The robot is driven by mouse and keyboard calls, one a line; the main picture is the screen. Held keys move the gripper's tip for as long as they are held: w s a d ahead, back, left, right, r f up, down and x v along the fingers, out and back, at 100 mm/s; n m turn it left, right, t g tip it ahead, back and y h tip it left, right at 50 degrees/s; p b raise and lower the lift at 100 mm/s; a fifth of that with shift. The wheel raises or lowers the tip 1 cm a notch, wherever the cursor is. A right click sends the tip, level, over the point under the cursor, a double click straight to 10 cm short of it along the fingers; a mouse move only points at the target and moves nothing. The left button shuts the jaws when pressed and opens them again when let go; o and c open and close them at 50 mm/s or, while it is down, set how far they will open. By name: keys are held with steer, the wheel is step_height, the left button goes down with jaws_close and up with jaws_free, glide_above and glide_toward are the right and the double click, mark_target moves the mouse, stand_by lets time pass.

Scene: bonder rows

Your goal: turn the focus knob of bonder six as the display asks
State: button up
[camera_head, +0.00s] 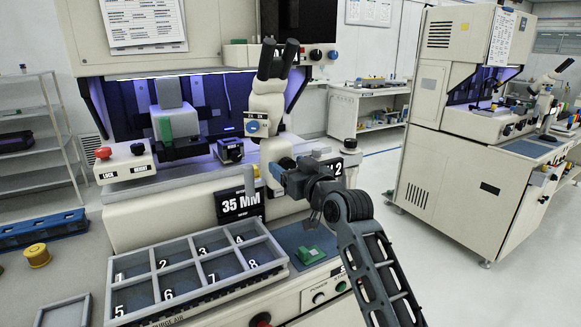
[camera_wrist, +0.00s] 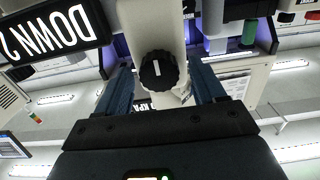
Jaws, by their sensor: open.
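The black ribbed focus knob (camera_wrist: 158,70) has a white index mark and sits on the pale microscope column, in the middle of the wrist view. My gripper (camera_wrist: 162,84) is open, with one dark blue finger on each side of the knob; I cannot tell whether they touch it. In the head view my gripper (camera_head: 279,172) is at the base of the microscope (camera_head: 268,105) and hides the knob. The display (camera_wrist: 50,33) reads "DOWN 2" in the wrist view; in the head view it is partly covered by my gripper. No bonder number is readable.
A grey compartment tray (camera_head: 190,262) numbered 1 to 8 lies in front of the bonder. A "35 MM" sign (camera_head: 241,204) stands left of my gripper. Another bonder (camera_head: 470,130) stands right, across an open aisle.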

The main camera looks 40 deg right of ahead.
steer(key=shift+c, duration=0.4)
steer(key=c, duration=1)
steer(key=shift+f, duration=0.1)
steer(key=n+b, duration=0.3)
steer(key=b, duration=0.1)
steer(key=shift+f+n, duration=0.15)
steer(key=shift+n, duration=0.15)
steer(key=n+b, duration=0.4)
steer(key=n, duration=0.1)
steer(key=shift+a, duration=0.15)
steer(key=shift+n+b, duration=2.55)
steer(key=shift+n, duration=2.05)
steer(key=shift+w, duration=0.1)
